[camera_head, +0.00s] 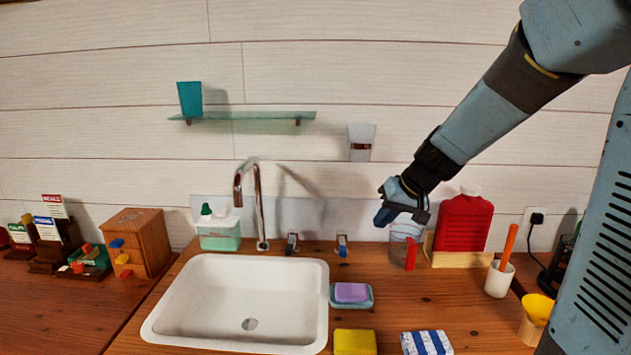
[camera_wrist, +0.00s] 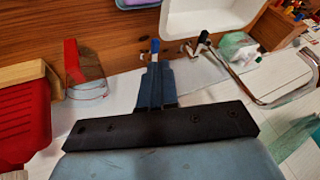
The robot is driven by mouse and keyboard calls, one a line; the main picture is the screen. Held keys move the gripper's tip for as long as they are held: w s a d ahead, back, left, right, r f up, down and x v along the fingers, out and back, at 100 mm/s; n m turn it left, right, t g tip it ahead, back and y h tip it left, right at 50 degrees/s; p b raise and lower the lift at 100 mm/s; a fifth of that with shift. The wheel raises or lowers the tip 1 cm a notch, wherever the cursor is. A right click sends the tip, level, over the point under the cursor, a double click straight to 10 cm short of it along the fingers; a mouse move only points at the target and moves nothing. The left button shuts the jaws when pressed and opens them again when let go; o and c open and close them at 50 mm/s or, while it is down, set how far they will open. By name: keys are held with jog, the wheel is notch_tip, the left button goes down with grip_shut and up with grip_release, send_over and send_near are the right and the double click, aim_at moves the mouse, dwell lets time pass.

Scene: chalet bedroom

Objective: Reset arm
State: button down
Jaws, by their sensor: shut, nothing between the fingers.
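My gripper (camera_head: 386,219) hangs at the end of my blue arm, in front of the white wall and above the back of the wooden counter. Its fingers are shut and hold nothing. In the head view it is just up and left of a clear cup with a red part (camera_head: 409,250). In the wrist view the shut fingertips (camera_wrist: 154,47) point toward the counter, with the cup (camera_wrist: 85,75) to their left and the white sink (camera_wrist: 210,15) to their upper right.
A red ribbed bottle (camera_head: 463,223) stands right of the cup. A glass shelf (camera_head: 250,116) bears a teal cup (camera_head: 190,99). The air left of my gripper is open.

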jog(key=s+d+r+m+h, duration=0.1)
jog(key=s+d+r+h, duration=0.1)
jog(key=s, duration=0.9)
jog(key=s+d+r+t+h, duration=0.1)
jog(key=s+d+r, duration=0.4)
jog(key=s, duration=0.6)
jog(key=shift+s+r+m+h, duration=0.4)
jog(key=shift+r+h, duration=0.25)
jog(key=shift+h, duration=0.25)
